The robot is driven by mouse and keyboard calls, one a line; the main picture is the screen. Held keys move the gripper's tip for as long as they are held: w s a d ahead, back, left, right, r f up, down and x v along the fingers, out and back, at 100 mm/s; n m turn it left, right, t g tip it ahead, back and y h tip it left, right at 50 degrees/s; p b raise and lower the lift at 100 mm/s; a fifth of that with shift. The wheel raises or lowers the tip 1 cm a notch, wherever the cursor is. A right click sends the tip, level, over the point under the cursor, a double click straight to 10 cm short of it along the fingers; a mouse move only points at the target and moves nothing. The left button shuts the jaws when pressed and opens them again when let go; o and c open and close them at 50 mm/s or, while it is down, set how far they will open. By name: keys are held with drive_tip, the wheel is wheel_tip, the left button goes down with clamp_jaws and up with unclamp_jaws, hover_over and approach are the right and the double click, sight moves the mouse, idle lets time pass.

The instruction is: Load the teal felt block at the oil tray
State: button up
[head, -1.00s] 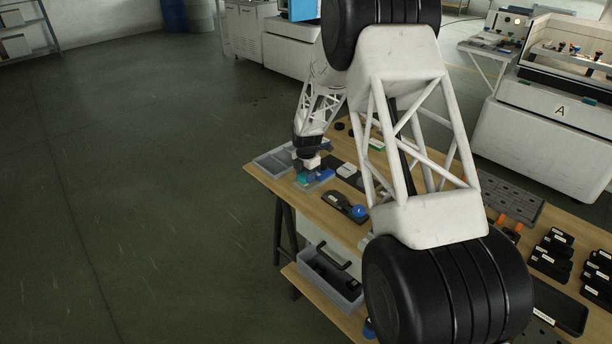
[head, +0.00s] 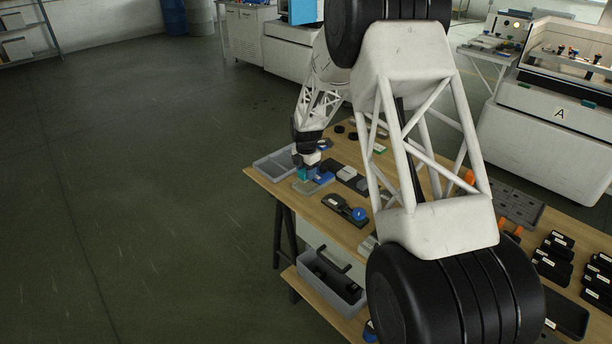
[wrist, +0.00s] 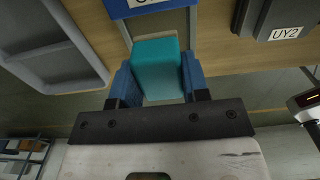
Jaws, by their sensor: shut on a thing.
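My gripper (wrist: 158,78) is shut on the teal felt block (wrist: 157,62), with one blue finger on each side of it. In the head view my gripper (head: 306,163) holds the teal block (head: 304,173) upright at the far left end of the bench. The block appears just above a small shallow grey tray (head: 306,187); contact is hard to tell. A blue piece (head: 323,178) with a white label, also in the wrist view (wrist: 148,9), stands beside the block. I cannot tell which tray is the oil tray.
A grey divided bin (head: 268,166) sits left of my gripper; it also shows in the wrist view (wrist: 88,52). A black labelled block (wrist: 262,26) stands to the right. A black fixture with a blue knob (head: 346,209) lies nearer on the wooden bench (head: 324,220).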

drive_tip(key=shift+r, duration=1.85)
